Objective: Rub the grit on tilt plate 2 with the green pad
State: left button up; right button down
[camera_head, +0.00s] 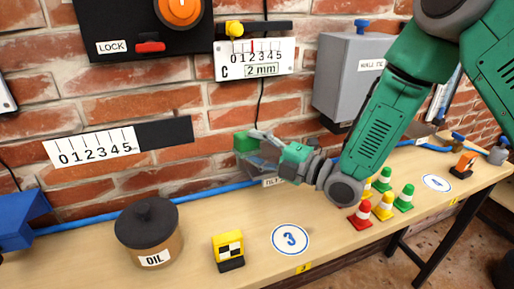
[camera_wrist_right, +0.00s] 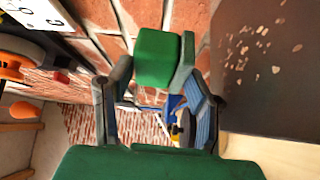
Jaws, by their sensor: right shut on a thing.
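My right gripper (camera_head: 252,141) is shut on the green pad (camera_head: 243,144), a small block. In the right wrist view the pad (camera_wrist_right: 157,60) sits between the fingertips of my right gripper (camera_wrist_right: 155,72). A dark plate (camera_wrist_right: 237,95) with pale grit flecks (camera_wrist_right: 264,40) lies to the right of the pad, with a gap between them in the picture. In the head view a grey plate (camera_head: 262,160) is partly hidden behind the gripper, above a partly covered label (camera_head: 272,181). The plate's number cannot be read. My left gripper is not in view.
On the bench stand an oil pot (camera_head: 148,232), a yellow checkered block (camera_head: 229,250) and several cones (camera_head: 383,205). A blue pipe (camera_head: 90,221) runs along the brick wall. A grey box (camera_head: 345,80) hangs near my right arm.

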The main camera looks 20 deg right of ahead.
notch_tip(320, 180, up, 6)
jog(key=p, duration=0.3)
jog(key=shift+d, duration=0.1)
dwell(0.3)
notch_tip(320, 180, up, 3)
jog(key=shift+d+p, duration=0.15)
jog(key=shift+p, duration=0.75)
